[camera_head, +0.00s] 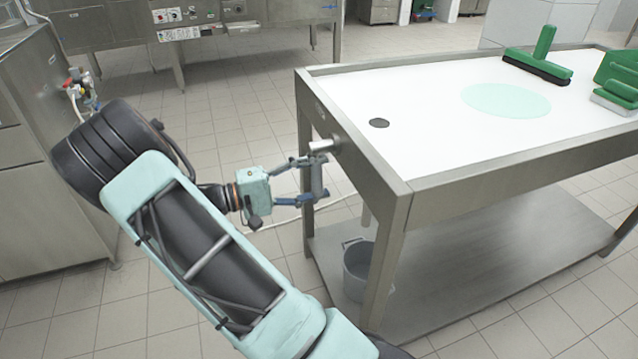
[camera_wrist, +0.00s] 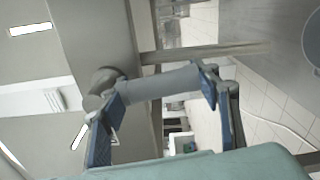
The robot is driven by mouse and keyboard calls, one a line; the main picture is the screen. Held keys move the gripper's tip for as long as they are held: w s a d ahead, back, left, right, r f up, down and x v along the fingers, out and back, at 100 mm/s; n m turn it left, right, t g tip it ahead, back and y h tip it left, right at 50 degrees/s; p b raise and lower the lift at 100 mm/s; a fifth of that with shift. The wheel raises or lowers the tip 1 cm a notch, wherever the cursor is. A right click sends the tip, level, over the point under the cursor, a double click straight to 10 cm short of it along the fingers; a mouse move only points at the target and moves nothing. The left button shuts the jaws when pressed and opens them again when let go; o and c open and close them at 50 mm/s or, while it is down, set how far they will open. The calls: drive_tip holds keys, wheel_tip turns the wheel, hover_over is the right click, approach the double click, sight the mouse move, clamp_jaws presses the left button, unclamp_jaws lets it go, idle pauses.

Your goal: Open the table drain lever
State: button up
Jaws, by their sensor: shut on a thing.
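The drain lever (camera_head: 317,176) is a grey cylinder on the near left end of the metal table (camera_head: 370,170). It hangs roughly downright from a short round stub (camera_head: 322,146) on the table's side. My gripper (camera_head: 319,181) is shut on the lever, one finger near its upper end and one near its lower end. In the wrist view the lever (camera_wrist: 160,84) spans between my blue fingers (camera_wrist: 160,100). The dark drain hole (camera_head: 379,123) is in the white tabletop near this end.
A metal bucket (camera_head: 355,268) stands on the lower shelf (camera_head: 440,270) under the table's end. A pale green puddle (camera_head: 506,99), a green squeegee (camera_head: 538,62) and a green brush (camera_head: 616,95) are on the tabletop. Steel counters (camera_head: 60,150) stand left; tiled floor between is clear.

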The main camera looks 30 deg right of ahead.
drive_tip(key=shift+w+m, duration=0.25)
drive_tip(key=shift+m, duration=0.05)
idle(0.4)
drive_tip(key=o, duration=1.7)
drive_tip(key=v, duration=1.2)
drive_tip(key=shift+f, duration=0.1)
